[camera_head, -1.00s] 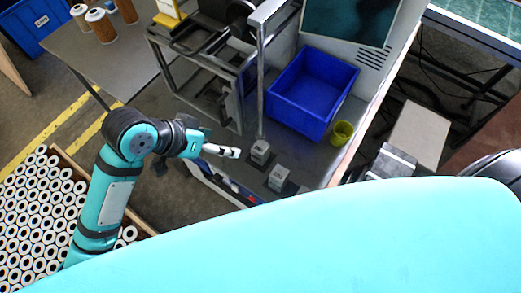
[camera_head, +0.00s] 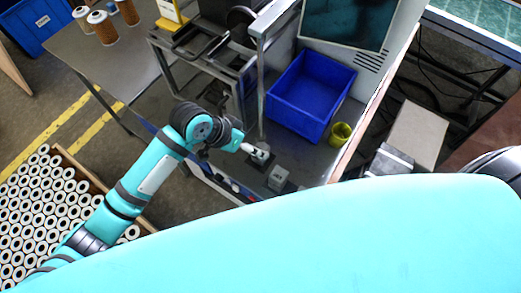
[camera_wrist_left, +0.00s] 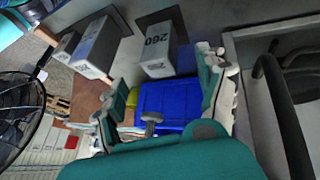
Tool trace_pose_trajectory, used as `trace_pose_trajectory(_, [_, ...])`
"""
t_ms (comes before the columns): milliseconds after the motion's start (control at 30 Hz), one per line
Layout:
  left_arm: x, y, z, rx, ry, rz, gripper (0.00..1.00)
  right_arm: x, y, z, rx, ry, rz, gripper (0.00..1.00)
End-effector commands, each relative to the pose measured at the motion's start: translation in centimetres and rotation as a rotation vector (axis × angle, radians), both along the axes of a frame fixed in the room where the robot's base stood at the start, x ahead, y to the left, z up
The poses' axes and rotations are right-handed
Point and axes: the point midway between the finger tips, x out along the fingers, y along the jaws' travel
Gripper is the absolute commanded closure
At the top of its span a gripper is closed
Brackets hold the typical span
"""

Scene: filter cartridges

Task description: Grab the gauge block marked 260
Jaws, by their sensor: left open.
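The gauge block marked 260 (camera_wrist_left: 157,52) is a light grey block on a dark square base. In the left wrist view its number shows on the face toward the camera. In the head view a grey block (camera_head: 263,148) stands at the tip of my left gripper (camera_head: 257,152), which partly covers it. My left gripper (camera_wrist_left: 158,86) is open, its fingers spread to either side below the 260 block in the wrist picture, with nothing between them. A second grey block (camera_head: 278,176) stands nearby; it also shows in the wrist view (camera_wrist_left: 98,48). My right gripper is not in view.
A blue crate (camera_head: 309,75) and a small yellow-green cup (camera_head: 340,134) stand on the bench beyond the blocks. A metal post (camera_head: 261,90) rises close behind the left gripper. A crate of white cartridges (camera_head: 70,160) is at the left.

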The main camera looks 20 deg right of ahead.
Motion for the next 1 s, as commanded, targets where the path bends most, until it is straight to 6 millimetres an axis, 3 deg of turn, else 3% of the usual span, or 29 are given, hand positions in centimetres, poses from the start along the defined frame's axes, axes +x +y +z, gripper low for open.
trace_pose_trajectory(167, [0.1,-0.6,-0.8,0.001,0.002,0.001,0.26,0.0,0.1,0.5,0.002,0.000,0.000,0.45])
trace_pose_trajectory(500, [0.5,-2.9,-4.5,0.000,0.000,0.002,0.26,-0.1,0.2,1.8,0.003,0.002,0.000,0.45])
trace_pose_trajectory(767, [0.5,-3.0,-4.8,0.000,-0.001,0.001,0.26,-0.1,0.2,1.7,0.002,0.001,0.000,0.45])
trace_pose_trajectory(1000, [0.5,-3.0,-4.8,0.000,-0.001,0.001,0.57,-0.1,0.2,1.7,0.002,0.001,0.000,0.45])
